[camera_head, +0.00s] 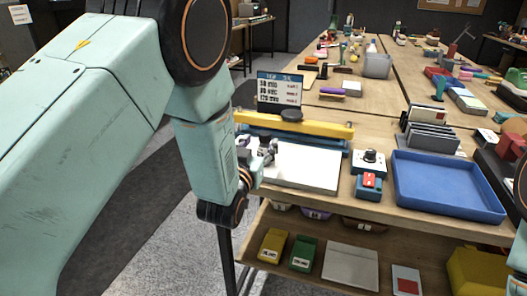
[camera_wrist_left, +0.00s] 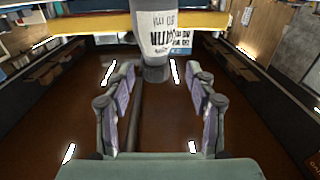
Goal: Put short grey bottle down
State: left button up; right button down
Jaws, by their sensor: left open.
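A short grey bottle (camera_wrist_left: 155,60) with a white label shows in the left wrist view, at the far end of the gap between my left fingers, with the yellow bar behind it. My left gripper (camera_wrist_left: 160,85) is open, its two fingers spread apart on either side with a gap to the bottle. In the head view my left gripper (camera_head: 268,150) is beside the blue and yellow rack (camera_head: 330,129), at the left end of the bench. I cannot make out the bottle clearly there.
A white board (camera_head: 310,170) lies right of my left gripper. A small dial device (camera_head: 369,163) and an empty blue tray (camera_head: 445,187) stand farther right. A sign (camera_head: 280,88) rises behind the rack. A lower shelf holds a yellow box (camera_head: 271,246) and a green box (camera_head: 303,254).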

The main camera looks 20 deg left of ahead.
aim_at(263, 141)
pick_arm(q)
jog(key=w, duration=0.2)
jog(key=shift+w+d, duration=0.3)
jog(key=shift+d, duration=0.1)
jog(key=shift+w, duration=0.35)
jog(key=shift+w+a, duration=0.25)
jog(key=shift+s+d+r, duration=0.1)
jog(key=shift+d, duration=0.1)
jog(key=shift+c, duration=0.9)
jog(key=shift+a, duration=0.15)
jog(key=c, duration=0.6)
grip_shut()
